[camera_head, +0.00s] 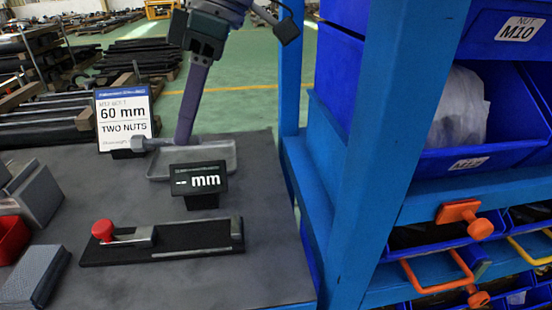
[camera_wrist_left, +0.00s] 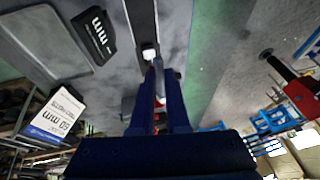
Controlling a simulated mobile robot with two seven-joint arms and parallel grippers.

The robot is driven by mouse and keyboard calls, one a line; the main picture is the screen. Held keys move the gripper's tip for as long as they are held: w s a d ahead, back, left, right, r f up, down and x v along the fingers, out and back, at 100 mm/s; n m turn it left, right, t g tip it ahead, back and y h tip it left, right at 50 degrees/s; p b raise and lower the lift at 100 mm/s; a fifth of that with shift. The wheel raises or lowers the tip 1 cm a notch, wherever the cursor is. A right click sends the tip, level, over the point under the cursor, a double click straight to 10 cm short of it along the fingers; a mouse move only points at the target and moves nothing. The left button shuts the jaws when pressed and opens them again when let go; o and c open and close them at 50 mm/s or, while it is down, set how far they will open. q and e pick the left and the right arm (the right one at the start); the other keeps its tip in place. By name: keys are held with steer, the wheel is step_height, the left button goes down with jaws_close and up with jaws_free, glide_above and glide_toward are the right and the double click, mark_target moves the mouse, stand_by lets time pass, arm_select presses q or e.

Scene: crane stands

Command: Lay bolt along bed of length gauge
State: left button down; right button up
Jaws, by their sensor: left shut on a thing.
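The bolt (camera_head: 156,142) is grey with a hex head at its left end, and it lies about level in my left gripper (camera_head: 183,141). In the left wrist view, a pale bolt end (camera_wrist_left: 149,54) shows at the fingertips (camera_wrist_left: 159,68). The length gauge (camera_head: 190,238) is a low black bed with a red knob at its left and a metal slider. Its bed is empty, in front of the bolt. The display (camera_head: 199,181) behind the bed reads "-- mm". My right gripper is not seen.
The grey tray (camera_head: 222,168) stands behind the display. A sign (camera_head: 124,116) reads "60 mm, TWO NUTS". A blue rack post (camera_head: 375,150) with bins bounds the right.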

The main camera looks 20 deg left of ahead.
arm_select(q)
steer(key=b, duration=1.1)
glide_above(203, 237)
steer(key=w, duration=0.1)
steer(key=f, duration=1.3)
steer(key=shift+w+d, duration=0.1)
steer(key=shift+d, duration=0.3)
step_height(203, 237, down, 4)
steer(key=b, duration=0.3)
steer(key=shift+f, duration=0.25)
steer(key=shift+f, duration=0.1)
steer(key=c, duration=0.9)
jaws_free()
